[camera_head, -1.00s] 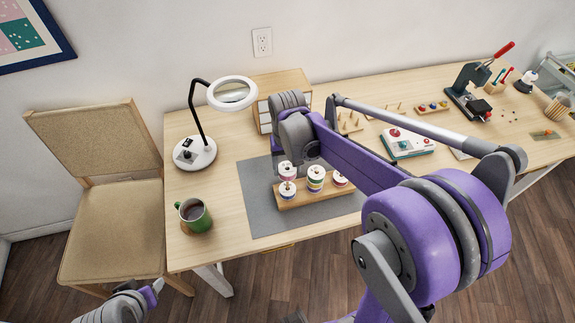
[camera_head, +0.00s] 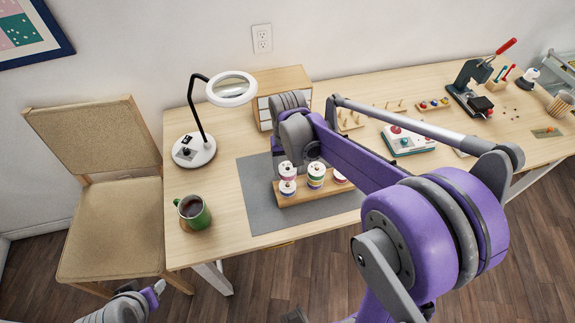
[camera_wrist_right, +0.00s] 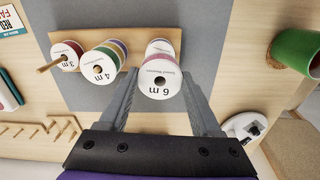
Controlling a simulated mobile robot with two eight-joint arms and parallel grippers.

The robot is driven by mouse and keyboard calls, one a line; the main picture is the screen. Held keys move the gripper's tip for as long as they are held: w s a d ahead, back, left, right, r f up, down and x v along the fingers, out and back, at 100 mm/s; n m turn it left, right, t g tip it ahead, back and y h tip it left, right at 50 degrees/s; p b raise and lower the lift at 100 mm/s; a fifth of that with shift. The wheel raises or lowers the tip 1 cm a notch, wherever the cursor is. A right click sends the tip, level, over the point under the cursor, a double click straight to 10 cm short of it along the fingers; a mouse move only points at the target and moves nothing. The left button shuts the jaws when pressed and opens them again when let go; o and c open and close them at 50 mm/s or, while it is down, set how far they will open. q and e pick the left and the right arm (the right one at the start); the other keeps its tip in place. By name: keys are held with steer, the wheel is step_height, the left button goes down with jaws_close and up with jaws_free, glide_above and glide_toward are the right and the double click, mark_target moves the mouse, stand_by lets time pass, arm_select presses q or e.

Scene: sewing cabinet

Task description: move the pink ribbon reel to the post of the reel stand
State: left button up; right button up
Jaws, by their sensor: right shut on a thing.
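The wooden reel stand (camera_head: 335,192) lies on the grey mat with white-flanged ribbon reels on it. My right gripper (camera_wrist_right: 158,80) has its two fingers on either side of the reel marked 6 m (camera_wrist_right: 160,86), at one end of the stand. In the head view this reel, with a pink band (camera_head: 287,176), shows just above and behind another white reel (camera_head: 287,188). How far it sits around the post there is hidden. Reels marked 4 m (camera_wrist_right: 97,68) and 3 m (camera_wrist_right: 64,58) stand beside it. My left gripper (camera_head: 155,292) is low at the left, away from the table; its jaws are unclear.
A green mug (camera_head: 194,212) and a magnifier lamp (camera_head: 193,151) stand left of the grey mat (camera_head: 258,205). A small drawer box (camera_head: 285,83) is behind. A rack of pegs (camera_wrist_right: 40,130) and a white-and-teal device (camera_head: 408,142) lie right of my arm.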

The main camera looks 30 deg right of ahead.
steer(key=shift+f+b, duration=0.7)
steer(key=shift+f, duration=0.5)
steer(key=o, duration=1.4)
step_height(320, 180, up, 11)
steer(key=shift+p, duration=0.4)
steer(key=shift+f, duration=0.1)
steer(key=s+a+f+n+t, duration=0.2)
steer(key=s+a+f, duration=0.1)
steer(key=s, duration=0.4)
steer(key=s+a+f+n+t, duration=0.1)
steer(key=s+a+f+t, duration=0.2)
steer(key=s, duration=0.5)
steer(key=shift+s+a+f+n, duration=0.2)
steer(key=shift+a+f+n, duration=0.2)
steer(key=shift+f, duration=0.25)
